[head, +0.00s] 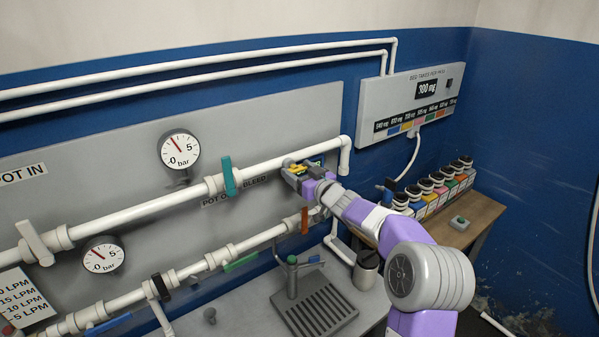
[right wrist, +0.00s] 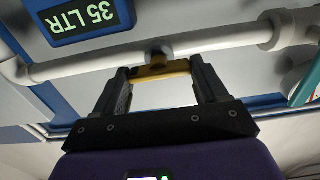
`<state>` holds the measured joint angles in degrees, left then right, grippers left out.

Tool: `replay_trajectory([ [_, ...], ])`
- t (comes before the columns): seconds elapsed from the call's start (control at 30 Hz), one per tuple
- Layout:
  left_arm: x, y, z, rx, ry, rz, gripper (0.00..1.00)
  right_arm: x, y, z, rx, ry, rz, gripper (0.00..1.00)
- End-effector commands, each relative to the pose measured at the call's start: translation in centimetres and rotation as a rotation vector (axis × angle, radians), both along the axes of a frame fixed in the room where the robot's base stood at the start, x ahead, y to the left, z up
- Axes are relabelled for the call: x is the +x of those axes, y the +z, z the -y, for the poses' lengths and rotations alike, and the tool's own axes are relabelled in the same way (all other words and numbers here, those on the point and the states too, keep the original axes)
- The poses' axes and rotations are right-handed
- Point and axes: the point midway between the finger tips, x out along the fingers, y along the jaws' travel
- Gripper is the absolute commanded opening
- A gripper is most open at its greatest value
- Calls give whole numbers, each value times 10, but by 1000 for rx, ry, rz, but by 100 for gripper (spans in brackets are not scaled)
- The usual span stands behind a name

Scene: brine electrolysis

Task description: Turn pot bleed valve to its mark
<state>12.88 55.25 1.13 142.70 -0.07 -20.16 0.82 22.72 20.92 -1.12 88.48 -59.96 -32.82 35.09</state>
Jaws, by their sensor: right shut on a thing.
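The yellow valve handle (head: 298,169) is on the upper white pipe, to the right of a panel label ending in "BLEED". I take it as the pot bleed valve. My right gripper (head: 291,168) reaches it from the right. In the right wrist view the yellow handle (right wrist: 160,72) lies between the two dark fingers of the gripper (right wrist: 160,80), which are shut on its ends. There the handle lies about along the pipe. I cannot make out a mark; the gripper partly covers the area. My left gripper is out of view.
A display (right wrist: 82,18) reading "35 LTR" sits close by the valve. A teal handle (head: 229,177) is on the same pipe to the left, and an orange handle (head: 304,221) is below. A gauge (head: 179,149) and a sink with a drain grid (head: 318,309) are near.

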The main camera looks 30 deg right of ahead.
Motion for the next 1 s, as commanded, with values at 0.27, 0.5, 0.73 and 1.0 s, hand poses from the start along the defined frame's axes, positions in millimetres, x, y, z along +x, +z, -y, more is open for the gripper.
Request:
replay_trajectory([
  [0.27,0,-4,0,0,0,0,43,0,-1,0,-58,0,6,42],
  [0.5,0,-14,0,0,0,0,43,0,-2,-1,-217,0,17,42],
  [0.73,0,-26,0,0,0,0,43,0,-3,-2,-432,0,34,42],
  [1.0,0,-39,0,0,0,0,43,0,-3,-2,-689,-1,54,42],
])
